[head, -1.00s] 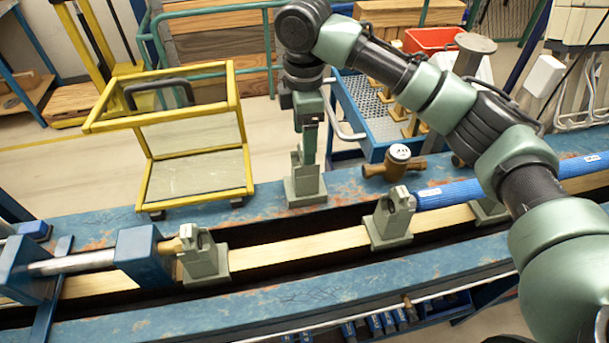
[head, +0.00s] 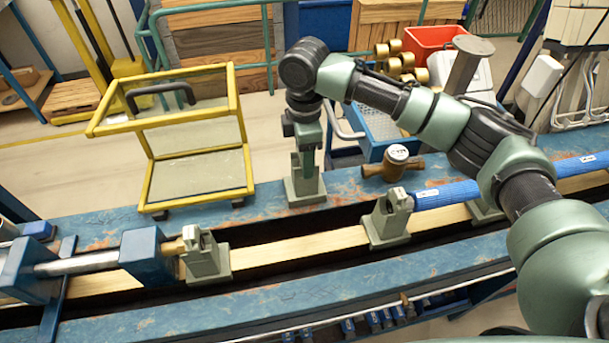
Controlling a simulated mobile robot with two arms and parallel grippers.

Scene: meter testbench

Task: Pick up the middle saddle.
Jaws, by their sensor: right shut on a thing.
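The fingers hide part of the saddle's top. Its base appears to rest on the beam. Other matching saddles stand along the wooden strip in the bench channel: one at the left (head: 206,262), one right of centre (head: 387,228) and one partly hidden at the right (head: 486,211). My left gripper is not in view.
A blue tube (head: 447,193) lies along the bench at right. A blue cart (head: 380,125) with brass parts and a red bin (head: 433,42) are behind.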

